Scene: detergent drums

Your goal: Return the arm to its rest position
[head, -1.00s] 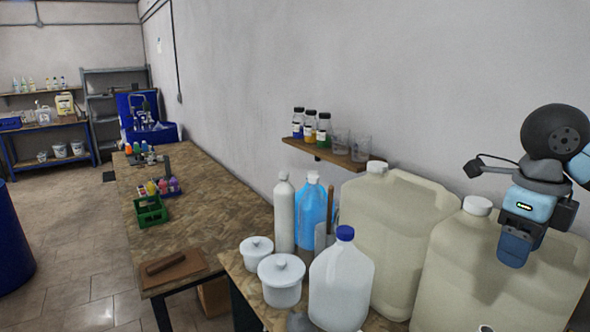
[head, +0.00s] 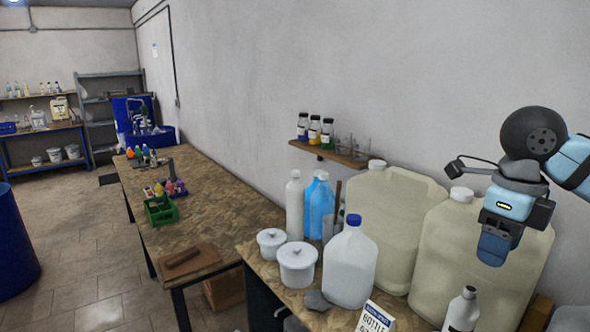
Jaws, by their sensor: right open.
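My right gripper (head: 494,248) hangs at the right of the head view with its arm coming in from the right edge. It points down and is open, with nothing seen between its fingers. It shows in front of a large beige drum (head: 450,265); I cannot tell how far apart they are. A second beige drum (head: 375,205) stands left of it against the wall. My left gripper is not in view.
The near table (head: 262,272) holds a blue-capped white jug (head: 350,268), two white lidded pots (head: 297,266), a blue bottle (head: 320,212), a white bottle (head: 463,312) and a printed sign (head: 374,318). A wall shelf (head: 325,153) carries small bottles.

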